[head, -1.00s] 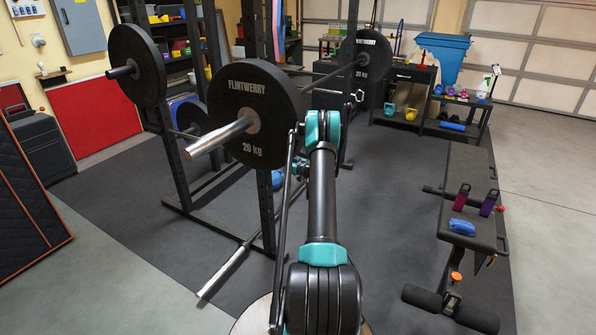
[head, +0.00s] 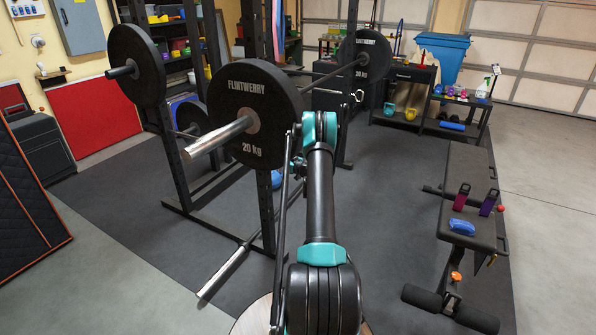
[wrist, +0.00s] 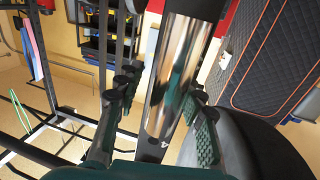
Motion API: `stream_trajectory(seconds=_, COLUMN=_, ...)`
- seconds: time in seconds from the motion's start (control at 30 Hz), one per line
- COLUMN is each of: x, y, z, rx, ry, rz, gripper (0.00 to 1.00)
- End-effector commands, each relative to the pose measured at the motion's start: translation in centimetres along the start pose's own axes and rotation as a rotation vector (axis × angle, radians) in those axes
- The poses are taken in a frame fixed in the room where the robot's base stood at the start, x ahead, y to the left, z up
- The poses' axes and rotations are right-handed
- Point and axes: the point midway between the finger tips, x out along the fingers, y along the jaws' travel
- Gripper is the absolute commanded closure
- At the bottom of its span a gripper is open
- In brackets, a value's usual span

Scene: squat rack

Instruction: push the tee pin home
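My gripper (wrist: 158,112) shows in the wrist view with its two dark green ribbed fingers apart. In the head view my arm hides most of the gripper, near the rack's front upright. A small silver piece with a ring end (head: 357,96) sticks out by the far right upright; it may be the tee pin, but it is too small to be sure. I make out no tee pin in the wrist view.
The barbell sleeve (head: 218,136) and a black 20 kg plate (head: 255,90) stand close left of my arm. Dark matting between rack and bench is clear.

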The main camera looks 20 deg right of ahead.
Motion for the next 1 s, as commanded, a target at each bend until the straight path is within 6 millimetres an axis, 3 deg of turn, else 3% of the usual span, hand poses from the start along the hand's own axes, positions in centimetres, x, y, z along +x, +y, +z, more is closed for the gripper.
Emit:
stream_trajectory(seconds=0.27, x=-0.2, y=-0.2, z=0.1, rx=-0.001, ry=-0.001, rz=-0.003, gripper=0.61)
stream_trajectory(seconds=1.0, x=-5.4, y=-0.2, z=0.0, rx=0.0, ry=0.0, rz=-0.003, gripper=0.61)
